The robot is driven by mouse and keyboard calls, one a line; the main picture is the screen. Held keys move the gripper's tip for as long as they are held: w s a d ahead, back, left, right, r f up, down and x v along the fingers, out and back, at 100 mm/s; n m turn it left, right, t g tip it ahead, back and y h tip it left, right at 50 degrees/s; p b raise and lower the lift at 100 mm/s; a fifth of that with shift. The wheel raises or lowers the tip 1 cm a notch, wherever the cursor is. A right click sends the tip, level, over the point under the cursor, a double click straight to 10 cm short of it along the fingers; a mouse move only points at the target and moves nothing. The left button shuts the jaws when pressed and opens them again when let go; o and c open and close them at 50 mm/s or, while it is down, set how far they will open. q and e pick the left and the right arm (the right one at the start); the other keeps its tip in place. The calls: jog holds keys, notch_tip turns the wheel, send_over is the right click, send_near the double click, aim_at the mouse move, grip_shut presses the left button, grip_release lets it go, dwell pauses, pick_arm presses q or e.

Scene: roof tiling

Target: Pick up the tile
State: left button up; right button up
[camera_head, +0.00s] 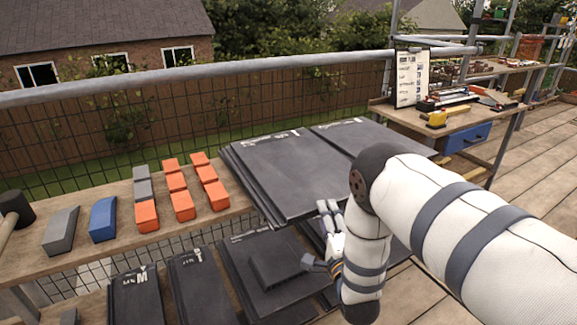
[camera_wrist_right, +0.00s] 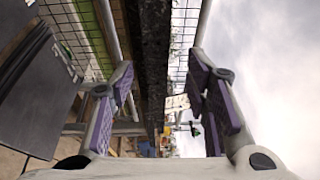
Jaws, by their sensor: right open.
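Dark grey tiles (camera_head: 290,170) lie stacked on the upper shelf in the middle of the head view, with a second dark stack (camera_head: 365,136) beside them to the right. My right gripper (camera_head: 328,207) is at the near right edge of the middle stack, its pale fingers apart. In the right wrist view my right gripper (camera_wrist_right: 155,22) is open, with a dark slab edge (camera_wrist_right: 156,60) running between its purple-padded fingers. I cannot tell whether the fingers touch it. My right arm hides part of the right stack. My left gripper is not in view.
Orange blocks (camera_head: 182,205), a blue block (camera_head: 103,219) and grey blocks (camera_head: 61,230) lie on the wooden bench at left. A metal rail (camera_head: 200,72) runs behind. A tool bench (camera_head: 470,120) stands at right.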

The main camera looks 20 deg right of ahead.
aim_at(323, 195)
jog(key=x, duration=0.5)
jog(key=d+b+x, duration=0.1)
jog(key=x, duration=0.1)
jog(key=shift+w+f, duration=0.15)
jog(key=shift+f, duration=0.15)
jog(key=shift+r, duration=0.15)
grip_shut()
jog(key=shift+w+r, duration=0.1)
jog(key=shift+r, duration=0.15)
